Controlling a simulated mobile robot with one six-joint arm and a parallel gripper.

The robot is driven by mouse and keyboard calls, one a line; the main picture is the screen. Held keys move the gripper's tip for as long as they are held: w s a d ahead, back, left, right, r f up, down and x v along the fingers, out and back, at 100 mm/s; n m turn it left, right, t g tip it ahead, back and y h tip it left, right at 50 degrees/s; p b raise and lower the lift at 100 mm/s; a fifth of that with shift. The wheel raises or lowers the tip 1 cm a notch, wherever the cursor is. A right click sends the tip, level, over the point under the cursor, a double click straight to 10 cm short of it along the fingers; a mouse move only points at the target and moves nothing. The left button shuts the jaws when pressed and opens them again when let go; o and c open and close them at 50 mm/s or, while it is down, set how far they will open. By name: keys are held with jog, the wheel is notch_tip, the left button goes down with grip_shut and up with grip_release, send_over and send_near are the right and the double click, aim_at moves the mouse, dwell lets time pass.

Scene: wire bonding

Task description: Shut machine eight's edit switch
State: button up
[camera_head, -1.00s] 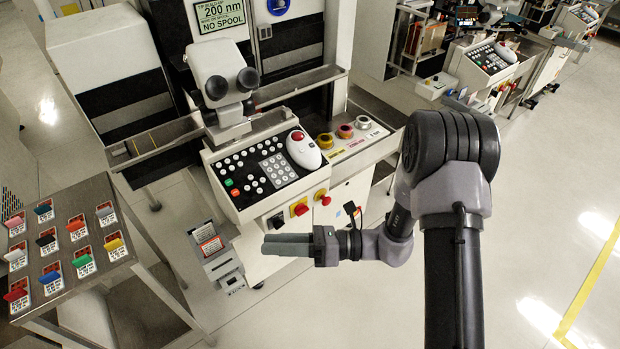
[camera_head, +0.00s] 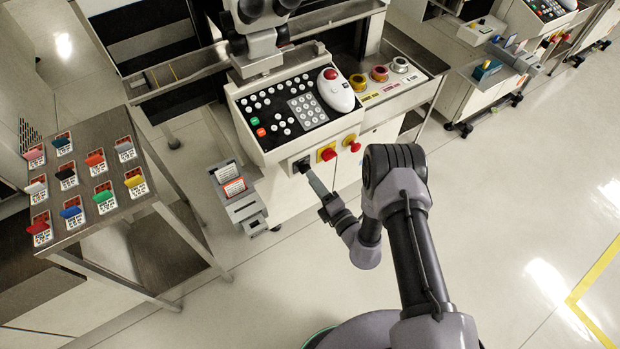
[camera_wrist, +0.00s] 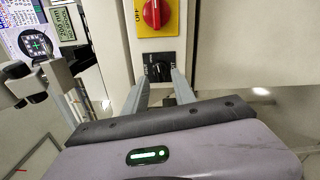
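A machine's console front carries a small black rotary switch (camera_head: 302,164), left of the red knob on a yellow plate (camera_head: 327,153). The same black switch (camera_wrist: 158,68) shows in the wrist view on a dark plate, with the red knob (camera_wrist: 156,13) beyond it; its label is too small to read, so I cannot confirm it is the edit switch. My gripper (camera_head: 314,178) is just in front of the black switch. In the wrist view the fingers of my gripper (camera_wrist: 159,80) are apart, one on either side of the switch, with nothing visibly held; contact is unclear.
A red push button (camera_head: 351,143) sits right of the knobs. The keypad console (camera_head: 270,112) with a white trackball unit (camera_head: 336,90) is above. A metal table (camera_head: 92,150) with several coloured tags stands left. A grey holder (camera_head: 240,200) is near the console. Floor at right is clear.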

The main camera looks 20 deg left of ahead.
aim_at(304, 168)
jog(key=x, duration=0.3)
jog(key=shift+c, duration=0.2)
grip_shut()
